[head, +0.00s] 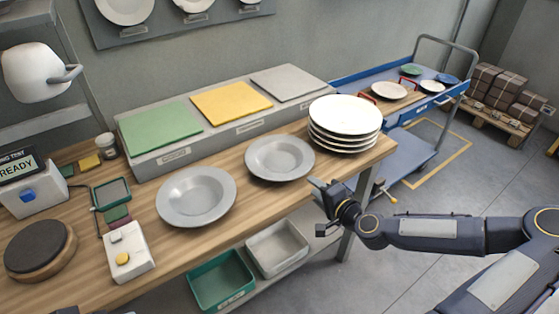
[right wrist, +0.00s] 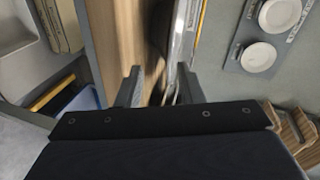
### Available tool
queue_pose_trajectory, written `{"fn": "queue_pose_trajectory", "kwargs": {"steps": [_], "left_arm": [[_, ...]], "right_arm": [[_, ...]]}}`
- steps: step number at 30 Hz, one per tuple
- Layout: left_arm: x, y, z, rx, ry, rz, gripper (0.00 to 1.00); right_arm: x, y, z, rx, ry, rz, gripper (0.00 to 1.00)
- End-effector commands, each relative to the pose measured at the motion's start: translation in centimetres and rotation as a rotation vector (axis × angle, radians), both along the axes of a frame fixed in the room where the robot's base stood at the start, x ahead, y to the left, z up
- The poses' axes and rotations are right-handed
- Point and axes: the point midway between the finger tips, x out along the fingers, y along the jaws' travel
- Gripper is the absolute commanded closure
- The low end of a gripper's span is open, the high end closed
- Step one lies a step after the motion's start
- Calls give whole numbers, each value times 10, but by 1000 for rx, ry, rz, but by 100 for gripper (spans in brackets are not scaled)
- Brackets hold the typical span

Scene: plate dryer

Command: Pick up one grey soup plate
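Two grey soup plates lie apart on the wooden table. The nearer grey soup plate (head: 197,196) is left of centre in the head view, and the other grey soup plate (head: 278,158) is behind it to the right. Both are upright and empty. My right gripper (head: 321,205) is at the table's front edge, right of and nearer than the second plate, touching neither. Its two fingers stand apart with nothing between them in the right wrist view (right wrist: 160,88). My left gripper does not show.
A stack of white plates (head: 344,118) stands at the table's right end. Behind are green (head: 160,127), yellow (head: 230,102) and grey (head: 288,82) pads on a raised ledge. A button box (head: 127,252) and round dark-topped disc (head: 38,248) occupy the left. Two bins (head: 277,249) sit below.

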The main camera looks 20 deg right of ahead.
Motion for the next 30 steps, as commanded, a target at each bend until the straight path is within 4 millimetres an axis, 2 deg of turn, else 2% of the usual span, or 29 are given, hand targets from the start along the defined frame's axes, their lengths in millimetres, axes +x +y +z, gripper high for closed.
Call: {"fn": "queue_pose_trajectory", "kwargs": {"steps": [2, 5, 21, 30], "left_arm": [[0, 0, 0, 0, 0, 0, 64], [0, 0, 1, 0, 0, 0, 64], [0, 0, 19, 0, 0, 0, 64], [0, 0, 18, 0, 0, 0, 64]], "right_arm": [[4, -14, 4, 53, -30, -62, 66], [11, -21, 7, 79, -49, -95, 66], [76, -4, -3, 79, -50, -97, 66], [81, -3, -6, 78, -48, -96, 66]]}}
